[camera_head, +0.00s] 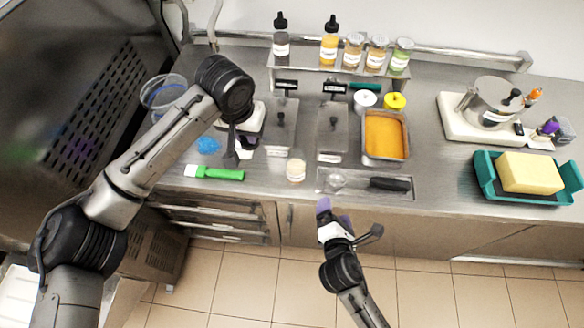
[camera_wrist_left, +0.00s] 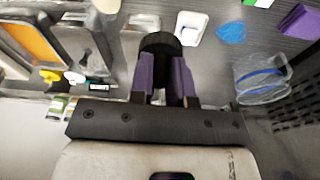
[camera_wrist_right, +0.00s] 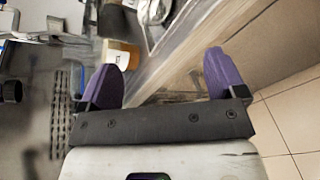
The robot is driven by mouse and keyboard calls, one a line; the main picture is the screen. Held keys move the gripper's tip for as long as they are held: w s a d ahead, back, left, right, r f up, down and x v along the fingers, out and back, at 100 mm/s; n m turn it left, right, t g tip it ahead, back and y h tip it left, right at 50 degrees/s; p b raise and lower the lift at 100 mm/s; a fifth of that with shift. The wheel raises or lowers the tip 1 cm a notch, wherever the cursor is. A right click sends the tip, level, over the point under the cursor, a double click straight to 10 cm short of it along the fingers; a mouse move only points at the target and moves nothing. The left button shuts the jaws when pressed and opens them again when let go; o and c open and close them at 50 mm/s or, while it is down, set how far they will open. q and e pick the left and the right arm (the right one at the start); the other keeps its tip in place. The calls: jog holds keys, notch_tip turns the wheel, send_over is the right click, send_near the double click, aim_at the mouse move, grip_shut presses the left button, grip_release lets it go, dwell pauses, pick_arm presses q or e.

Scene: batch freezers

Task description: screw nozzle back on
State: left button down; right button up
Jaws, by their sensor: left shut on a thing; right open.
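My left gripper (camera_head: 240,148) is over the left part of the steel counter. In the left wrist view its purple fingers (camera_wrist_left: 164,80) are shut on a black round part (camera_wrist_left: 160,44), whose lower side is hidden. I cannot tell whether this part is the nozzle, or whether it touches anything below. A white block-like base (camera_head: 256,116) is partly hidden behind the arm; a white piece (camera_wrist_left: 190,28) shows just beyond the black part in the left wrist view. My right gripper (camera_head: 334,214) is open and empty in front of the counter's front edge; its spread fingers show in the right wrist view (camera_wrist_right: 162,80).
A green-handled brush (camera_head: 215,173), a small labelled jar (camera_head: 296,169) and a shallow tray with a scoop (camera_head: 390,184) lie along the front. An orange-filled pan (camera_head: 385,135), lidded containers and a bottle shelf (camera_head: 340,73) stand behind. A teal tray (camera_head: 485,170) is right.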

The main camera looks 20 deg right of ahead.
aim_at(295, 162)
pick_arm(q)
jog(key=s+d+m, duration=0.1)
jog(key=d+m, duration=0.1)
jog(key=d, duration=0.9)
jog(key=shift+s+f+m, duration=0.35)
jog(key=shift+s+m, duration=0.05)
pick_arm(e)
jog(key=w+a+r+n+t+y, duration=0.1)
jog(key=w+a+n+t, duration=0.1)
jog(key=n, duration=0.4)
jog(key=w+a+r+n+t+y, duration=0.1)
jog(key=w+a+r+n+t, duration=0.1)
jog(key=n, duration=0.4)
jog(key=w+a, duration=0.1)
jog(key=a, duration=0.1)
jog(key=shift+a+r, duration=0.25)
jog(key=shift+a, duration=0.1)
jog(key=shift+w+d, duration=0.35)
jog(key=shift+w, duration=1.6)
jog(key=shift+w+d, duration=0.35)
jog(key=shift+w, duration=1.65)
jog(key=shift+w+d, duration=0.35)
jog(key=shift+w, duration=1.6)
